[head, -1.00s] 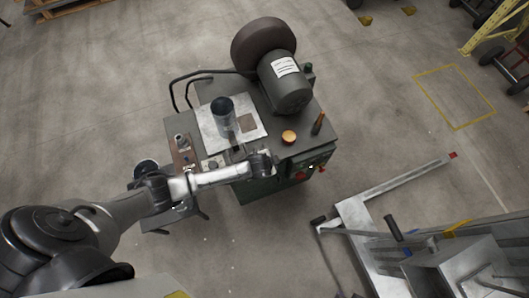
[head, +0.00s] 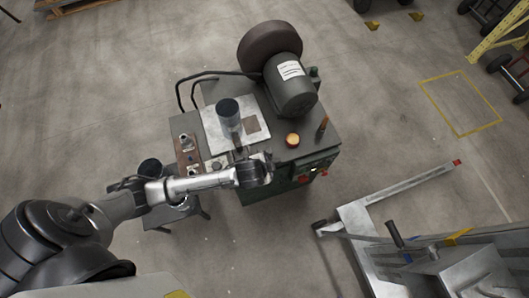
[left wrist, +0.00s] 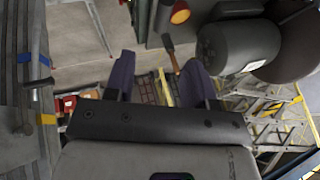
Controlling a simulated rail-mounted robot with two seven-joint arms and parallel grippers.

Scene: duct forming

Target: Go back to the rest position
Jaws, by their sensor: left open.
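My left gripper (head: 238,154) is at the front edge of the green machine (head: 262,188) in the head view, at the end of my outstretched left arm. In the left wrist view its two dark fingers (left wrist: 159,80) stand apart with nothing between them. A dark grey metal cylinder (head: 229,112) stands upright on a light metal plate (head: 208,128) on the machine, beyond the gripper and apart from it. My right gripper is in neither view.
A large motor (head: 292,92) sits at the machine's back. An orange button (head: 292,140) and an orange-handled tool (head: 323,124) are on its top. A small side table (head: 157,218) stands left. A metal frame cart (head: 362,222) stands at right. Floor between is clear.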

